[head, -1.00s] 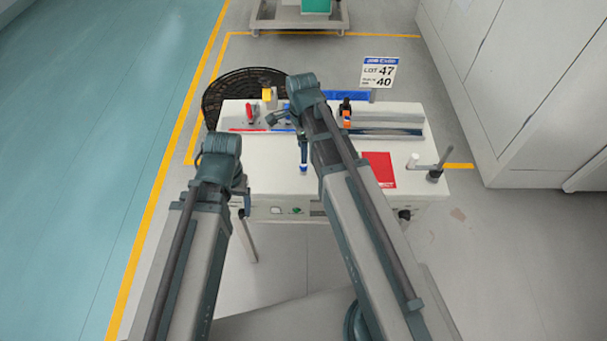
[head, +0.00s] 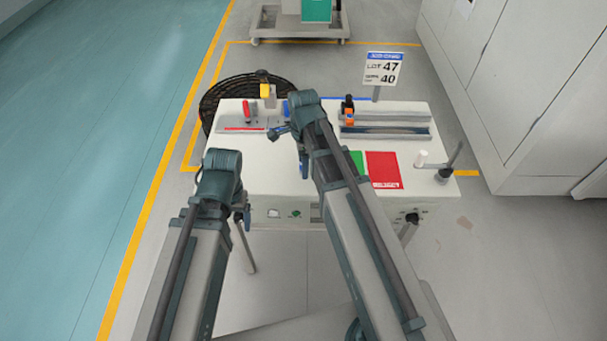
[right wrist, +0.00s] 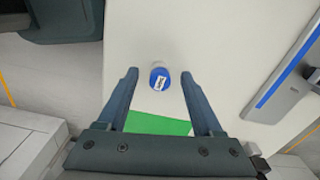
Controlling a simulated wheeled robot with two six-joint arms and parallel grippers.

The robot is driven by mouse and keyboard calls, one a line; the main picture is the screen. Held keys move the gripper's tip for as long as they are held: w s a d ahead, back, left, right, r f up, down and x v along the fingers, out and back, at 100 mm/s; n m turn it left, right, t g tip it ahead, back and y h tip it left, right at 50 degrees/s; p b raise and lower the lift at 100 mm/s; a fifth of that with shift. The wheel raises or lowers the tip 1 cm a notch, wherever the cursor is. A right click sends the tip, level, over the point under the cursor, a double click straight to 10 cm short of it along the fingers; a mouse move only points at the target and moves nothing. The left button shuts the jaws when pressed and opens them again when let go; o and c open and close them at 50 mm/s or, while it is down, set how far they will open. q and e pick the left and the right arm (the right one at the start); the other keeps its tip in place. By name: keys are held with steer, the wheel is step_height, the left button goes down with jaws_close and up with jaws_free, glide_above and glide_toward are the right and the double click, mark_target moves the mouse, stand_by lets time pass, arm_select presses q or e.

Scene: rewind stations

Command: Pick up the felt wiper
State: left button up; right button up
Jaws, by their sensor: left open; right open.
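A small blue-topped piece (right wrist: 160,77) with a white label stands on the pale bench top (head: 245,175). It may be the felt wiper, but I cannot tell for sure. In the right wrist view it lies just beyond and between the fingertips, apart from both. My right gripper (right wrist: 158,75) is open and empty above the bench. In the head view my right arm mostly hides this gripper (head: 303,165) and the piece. My left gripper (head: 243,217) is open at the bench's front left edge, mostly hidden behind its arm.
A green patch (right wrist: 158,123) lies beside a red patch (head: 382,170) on the bench. An orange and black part (head: 348,112) stands by a metal rail (head: 385,131). A white peg (head: 422,157) is at right. A red-handled part (head: 247,109) and yellow part (head: 265,91) are at back left.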

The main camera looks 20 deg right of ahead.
steer(key=shift+f, duration=0.5)
arm_select(q)
steer(key=shift+f, duration=0.35)
arm_select(e)
steer(key=shift+r, duration=0.15)
steer(key=shift+c, duration=0.3)
jaws_close()
arm_select(q)
steer(key=shift+r, duration=0.1)
arm_select(e)
steer(key=shift+r, duration=0.1)
